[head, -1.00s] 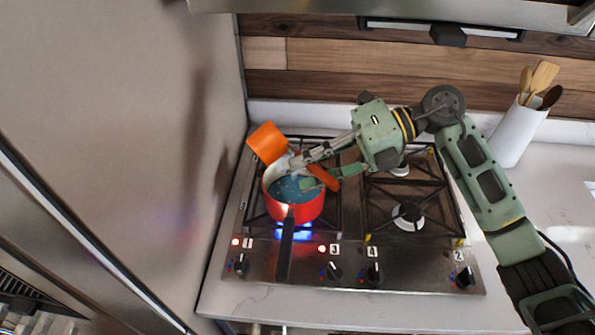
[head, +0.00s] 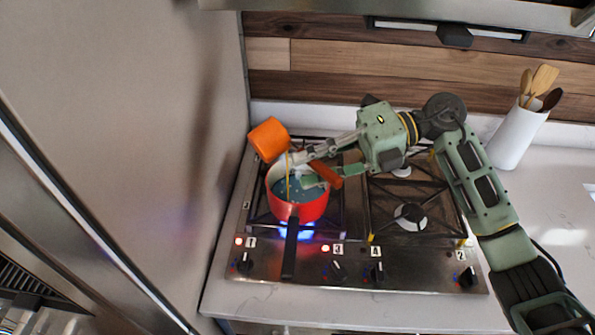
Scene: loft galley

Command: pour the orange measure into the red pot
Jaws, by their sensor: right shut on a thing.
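The red pot (head: 297,209) sits on the front left burner, its black handle pointing toward me. Its inside is bluish with small specks. The orange measure (head: 268,139) is above the pot's back left rim, tilted. A thin yellowish stream (head: 288,178) runs down from it into the pot. My left gripper is not in view.
A blue flame (head: 297,231) burns under the pot on the gas hob (head: 350,266). The other burners are empty. A tall steel panel (head: 130,120) stands close on the left. A white utensil holder (head: 515,135) stands at the back right.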

